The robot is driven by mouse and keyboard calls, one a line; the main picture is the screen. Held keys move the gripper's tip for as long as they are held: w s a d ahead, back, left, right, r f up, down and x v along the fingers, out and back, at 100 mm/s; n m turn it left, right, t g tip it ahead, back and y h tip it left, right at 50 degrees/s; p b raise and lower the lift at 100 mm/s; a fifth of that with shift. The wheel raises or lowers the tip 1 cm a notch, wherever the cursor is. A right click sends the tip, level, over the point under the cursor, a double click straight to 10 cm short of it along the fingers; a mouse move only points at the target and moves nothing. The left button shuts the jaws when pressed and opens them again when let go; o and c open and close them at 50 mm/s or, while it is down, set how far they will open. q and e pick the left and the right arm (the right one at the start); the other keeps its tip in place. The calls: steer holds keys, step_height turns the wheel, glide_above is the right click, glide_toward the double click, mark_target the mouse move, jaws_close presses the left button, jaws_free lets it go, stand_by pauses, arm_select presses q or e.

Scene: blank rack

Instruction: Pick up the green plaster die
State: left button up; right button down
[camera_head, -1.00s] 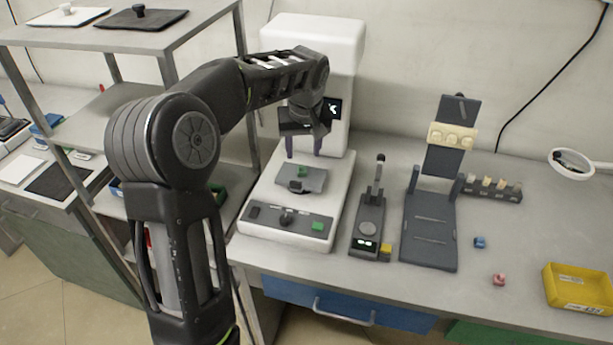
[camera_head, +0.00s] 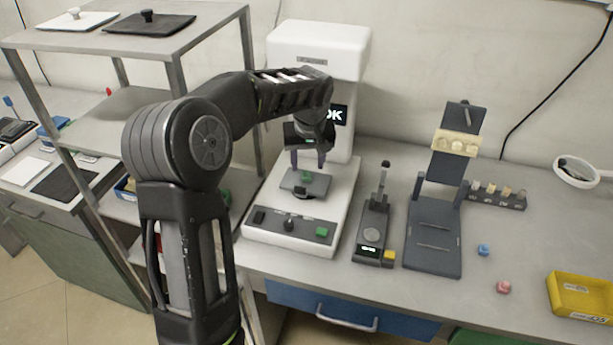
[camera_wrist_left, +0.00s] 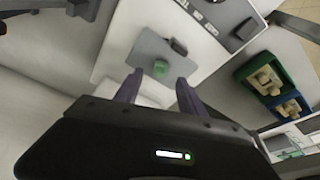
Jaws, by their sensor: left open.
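The green plaster die (camera_head: 308,177) sits on the grey plate (camera_head: 318,188) of a white press-like machine (camera_head: 288,235). It also shows in the left wrist view (camera_wrist_left: 160,68), near the edge of the plate. My left gripper (camera_head: 307,164) is open and points down just above the die. In the left wrist view, its two purple fingers (camera_wrist_left: 159,78) stand apart with the die between and beyond their tips. I see no contact with the die. My right gripper is not in view.
The machine's white head (camera_head: 318,50) and column stand close behind my left gripper. A dark lever device (camera_head: 372,235) and a tilted stand (camera_head: 433,237) are to the right. Blue (camera_head: 483,250) and pink (camera_head: 503,287) dice lie near a yellow bin (camera_head: 580,297). A metal shelf (camera_head: 110,42) stands left.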

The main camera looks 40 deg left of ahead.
mark_target(307, 173)
arm_select(q)
steer(key=p+x, duration=0.1)
steer(key=x, duration=0.4)
stand_by(0.5)
jaws_close()
stand_by(0.4)
